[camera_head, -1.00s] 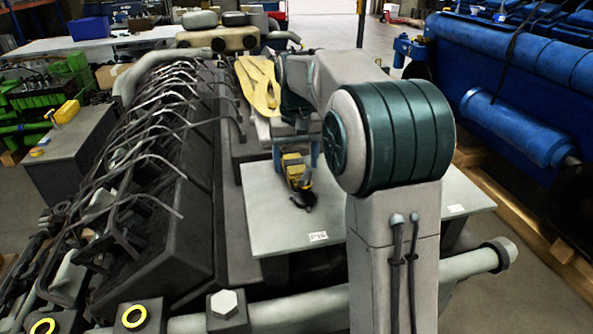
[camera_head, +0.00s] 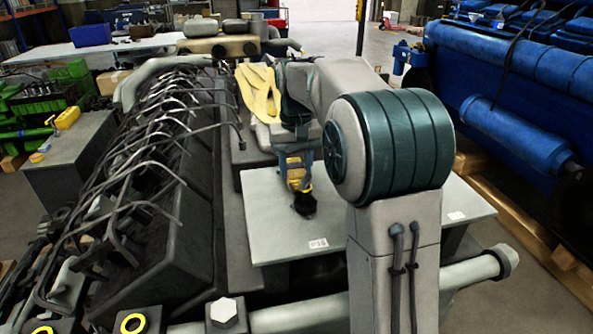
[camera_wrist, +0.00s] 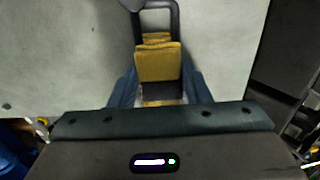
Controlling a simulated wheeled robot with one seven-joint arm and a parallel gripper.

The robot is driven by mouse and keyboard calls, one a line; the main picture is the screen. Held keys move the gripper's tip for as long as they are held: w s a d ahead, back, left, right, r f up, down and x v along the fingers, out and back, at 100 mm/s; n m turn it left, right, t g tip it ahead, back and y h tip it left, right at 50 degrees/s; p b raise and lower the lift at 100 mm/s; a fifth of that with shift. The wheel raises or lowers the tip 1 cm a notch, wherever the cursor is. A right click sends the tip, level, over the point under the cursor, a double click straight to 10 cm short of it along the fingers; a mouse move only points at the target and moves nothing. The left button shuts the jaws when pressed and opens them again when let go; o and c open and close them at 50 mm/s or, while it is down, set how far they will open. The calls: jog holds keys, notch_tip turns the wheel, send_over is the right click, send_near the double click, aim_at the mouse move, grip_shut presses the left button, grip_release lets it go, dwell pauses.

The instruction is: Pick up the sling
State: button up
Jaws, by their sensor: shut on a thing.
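The sling is a folded yellow strap (camera_head: 298,178) with a dark end piece (camera_head: 304,203), over the light grey plate in the head view. In the wrist view the yellow strap (camera_wrist: 158,64) sits between two blue fingers, and a dark metal loop (camera_wrist: 158,5) extends beyond it. My gripper (camera_head: 297,162) points down and is shut on the yellow strap; it also shows in the wrist view (camera_wrist: 158,88). The fingers partly hide the strap in the head view. I cannot tell whether the sling still touches the plate.
The grey plate (camera_head: 275,232) is otherwise mostly clear. A yellow cloth-like piece (camera_head: 258,92) drapes behind it. A dark engine block with many bent pipes (camera_head: 150,190) rises close on the left. Blue machinery (camera_head: 530,90) stands at the right.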

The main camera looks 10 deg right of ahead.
aim_at(301, 170)
jog(key=r, duration=0.2)
jog(key=d+r+b, duration=0.1)
jog(key=r, duration=0.1)
jog(key=shift+s+d, duration=0.1)
jog(key=shift+s, duration=0.2)
jog(key=s+d+r, duration=0.5)
jog(key=d+r, duration=0.3)
jog(key=d, duration=0.1)
jog(key=shift+s+r+p, duration=0.15)
jog(key=shift+s+p, duration=0.1)
jog(key=shift+p, duration=0.15)
jog(key=shift+r, duration=0.1)
notch_tip(301, 170, up, 3)
jog(key=p, duration=0.3)
jog(key=shift+a, duration=0.1)
dwell(0.4)
